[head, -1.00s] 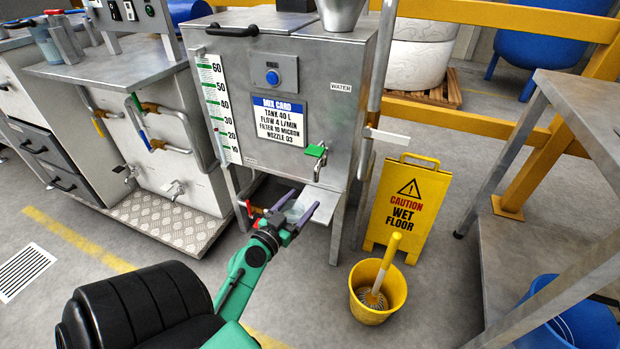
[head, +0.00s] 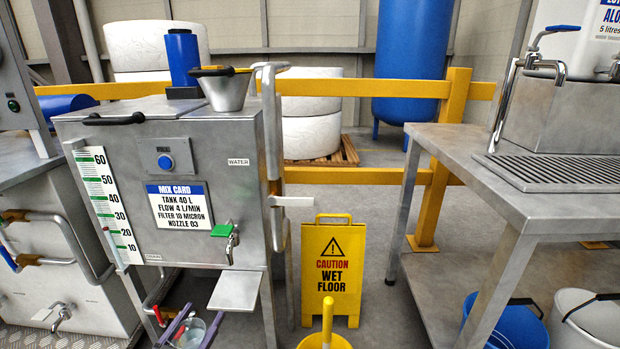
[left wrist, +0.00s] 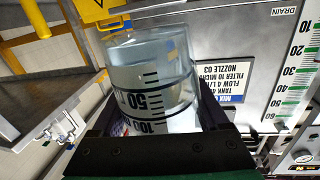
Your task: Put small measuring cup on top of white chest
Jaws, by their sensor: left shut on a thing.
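The small measuring cup (left wrist: 150,85) is clear, with black lines and the marks 50 and 100, in the left wrist view. My left gripper (left wrist: 155,115) is shut on it. In the head view the cup (head: 190,334) shows at the bottom edge, between the purple fingers of my left gripper (head: 188,331), in front of the steel tank's legs. The rest of that arm is out of the frame. I cannot pick out a white chest for certain. My right gripper is not in view.
The steel mix tank (head: 175,215) has a tap and a small plate (head: 235,291) jutting out. A yellow wet-floor sign (head: 333,270) and a yellow bucket stand right of it. A steel bench (head: 460,150) bears a white container (head: 568,45). Floor shows between sign and bench.

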